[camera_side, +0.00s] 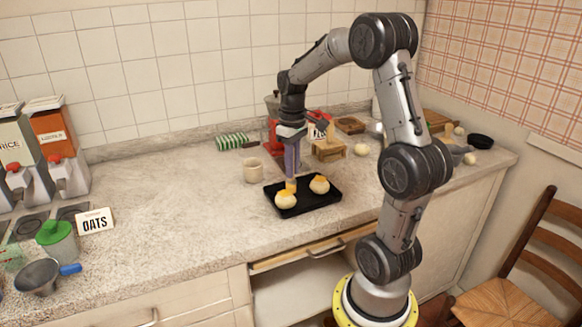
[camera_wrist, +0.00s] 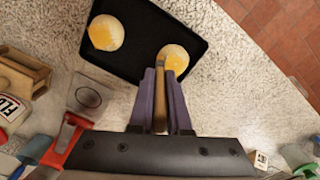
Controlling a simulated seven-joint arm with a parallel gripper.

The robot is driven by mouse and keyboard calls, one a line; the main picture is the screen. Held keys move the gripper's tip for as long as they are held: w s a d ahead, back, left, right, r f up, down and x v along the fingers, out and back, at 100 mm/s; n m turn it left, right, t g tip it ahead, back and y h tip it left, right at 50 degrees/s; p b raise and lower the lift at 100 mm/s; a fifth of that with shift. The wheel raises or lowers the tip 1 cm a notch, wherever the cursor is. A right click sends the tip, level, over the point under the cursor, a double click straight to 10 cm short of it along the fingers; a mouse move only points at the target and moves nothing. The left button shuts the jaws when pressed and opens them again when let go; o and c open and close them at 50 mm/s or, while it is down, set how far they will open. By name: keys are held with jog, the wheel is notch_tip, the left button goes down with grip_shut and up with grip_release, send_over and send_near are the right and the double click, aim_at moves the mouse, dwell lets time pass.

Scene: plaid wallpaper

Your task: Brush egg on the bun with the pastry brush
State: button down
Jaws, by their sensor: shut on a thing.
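My gripper (camera_side: 291,170) points down over the black tray (camera_side: 306,207). Its purple fingers (camera_wrist: 160,95) are shut on the pastry brush (camera_wrist: 160,100), whose wooden handle shows between them. Two round pale buns sit on the tray, and both have yellow-orange egg on top. The brush end is at the top of the left bun (camera_side: 285,201), which is the right bun (camera_wrist: 175,64) in the wrist view; the bristles are hard to make out. The other bun (camera_side: 319,185) stands apart from the brush and also shows in the wrist view (camera_wrist: 106,33).
A beige mug (camera_side: 253,170) stands left of the tray; its inside is not visible. Behind are a green striped roll (camera_side: 231,141), a red appliance (camera_side: 272,136) and a small wooden stand (camera_side: 330,149). The counter left of the mug is clear up to the OATS sign (camera_side: 95,221).

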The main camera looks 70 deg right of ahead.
jog(key=shift+s+d, duration=0.15)
jog(key=shift+d, duration=0.35)
notch_tip(320, 180, up, 7)
dwell(0.8)
